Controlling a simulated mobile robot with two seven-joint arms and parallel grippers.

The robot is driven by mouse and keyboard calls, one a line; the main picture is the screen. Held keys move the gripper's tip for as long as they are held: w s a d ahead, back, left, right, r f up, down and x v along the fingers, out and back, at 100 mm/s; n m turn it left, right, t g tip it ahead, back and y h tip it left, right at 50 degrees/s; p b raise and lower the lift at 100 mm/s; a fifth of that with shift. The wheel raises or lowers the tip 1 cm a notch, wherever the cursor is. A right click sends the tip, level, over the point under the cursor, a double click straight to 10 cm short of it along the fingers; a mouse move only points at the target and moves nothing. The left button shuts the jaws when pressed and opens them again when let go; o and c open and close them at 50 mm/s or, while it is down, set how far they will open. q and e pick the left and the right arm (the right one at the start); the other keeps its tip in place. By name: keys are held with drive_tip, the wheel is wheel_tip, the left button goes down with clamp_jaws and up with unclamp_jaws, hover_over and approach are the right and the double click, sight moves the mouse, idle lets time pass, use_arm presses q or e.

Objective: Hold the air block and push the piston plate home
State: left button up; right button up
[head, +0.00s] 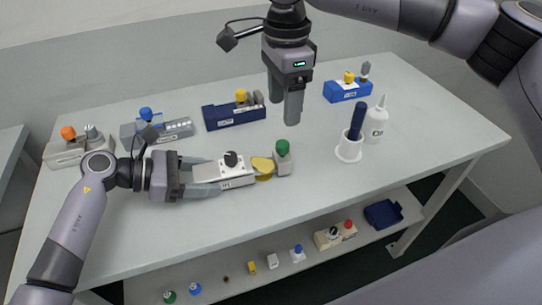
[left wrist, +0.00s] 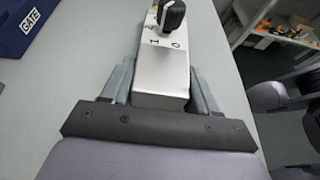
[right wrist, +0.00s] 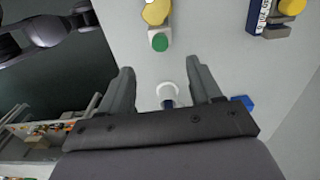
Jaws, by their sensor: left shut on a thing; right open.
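The air block (head: 240,174) is a pale metal block with a black knob (head: 231,158) on top. It lies on the table and also shows in the left wrist view (left wrist: 163,75). My left gripper (head: 209,174) is shut on it, one finger along each side. At its right end is a yellow rounded plate (head: 262,166), likely the piston plate, beside a grey block with a green knob (head: 283,147). I cannot tell whether the plate touches either block. My right gripper (head: 284,110) is open and empty, pointing down above the table, behind the green knob.
Behind stand a dark blue block (head: 228,115), a grey block with a blue knob (head: 172,131) and a block with an orange knob (head: 75,150). A white holder (head: 348,150) and white bottle (head: 376,124) stand right. The front table strip is clear.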

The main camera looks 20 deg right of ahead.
sight(282, 143)
drive_tip(key=shift+f, duration=4.75)
drive_tip(key=c, duration=1)
